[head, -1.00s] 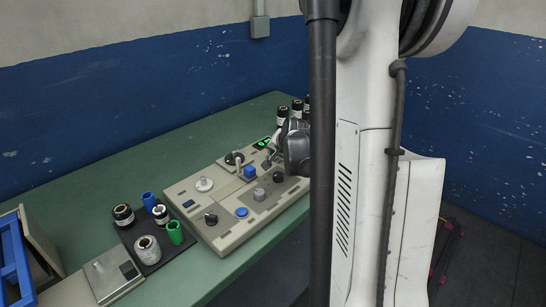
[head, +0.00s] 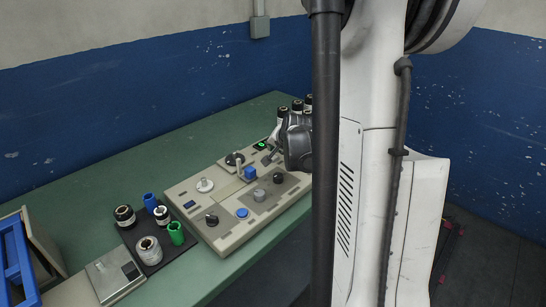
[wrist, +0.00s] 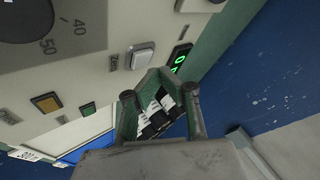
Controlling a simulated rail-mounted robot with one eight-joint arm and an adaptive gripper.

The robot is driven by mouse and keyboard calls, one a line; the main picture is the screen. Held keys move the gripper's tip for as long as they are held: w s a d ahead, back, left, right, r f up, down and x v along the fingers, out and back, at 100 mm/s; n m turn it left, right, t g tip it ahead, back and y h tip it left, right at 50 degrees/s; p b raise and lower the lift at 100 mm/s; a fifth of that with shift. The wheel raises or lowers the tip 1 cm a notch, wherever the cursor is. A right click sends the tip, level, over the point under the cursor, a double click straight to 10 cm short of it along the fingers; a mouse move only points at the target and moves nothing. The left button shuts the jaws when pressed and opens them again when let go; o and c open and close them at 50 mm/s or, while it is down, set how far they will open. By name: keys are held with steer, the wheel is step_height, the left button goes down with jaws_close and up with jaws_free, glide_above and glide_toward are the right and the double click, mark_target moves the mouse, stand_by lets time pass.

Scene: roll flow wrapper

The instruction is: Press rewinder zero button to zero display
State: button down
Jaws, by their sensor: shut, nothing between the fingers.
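The control panel (head: 225,225) lies on the green table, with dials, knobs and buttons. A small display with lit green digits (head: 260,146) is at its far end; part of it also shows in the wrist view (wrist: 179,62), where I cannot read the full number. A pale button (wrist: 141,55) labelled "Zero" sits beside that display. My gripper (wrist: 157,76) is shut and empty, its tips just below the Zero button in the wrist view. I cannot tell whether they touch it. In the head view my gripper (head: 268,157) hangs over the far end of the panel.
An orange button (wrist: 46,102) and a green button (wrist: 88,109) are on the panel. A blue button (head: 242,213) and a blue block (head: 250,174) stand out from it. A dark tray (head: 137,240) with rolls is to the left. More rolls (head: 297,105) stand behind the gripper.

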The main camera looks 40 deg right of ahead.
steer(key=shift+r+p, duration=1.55)
steer(key=shift+r, duration=0.9)
steer(key=s+a+r+n+y, duration=0.1)
steer(key=s+a+r+n, duration=0.15)
steer(key=a, duration=0.45)
steer(key=s+a+r+n, duration=0.1)
steer(key=a+r+n, duration=0.15)
steer(key=a, duration=0.45)
steer(key=s+a+r+n+y, duration=0.1)
steer(key=s+a+r, duration=0.1)
steer(key=a+r, duration=0.35)
steer(key=s+a+f+n+g+y, duration=0.1)
steer(key=s+a+n, duration=0.6)
steer(key=s+a, duration=0.9)
steer(key=shift+s+a+f+g, duration=0.25)
steer(key=shift+a+g, duration=0.05)
steer(key=shift+a, duration=0.05)
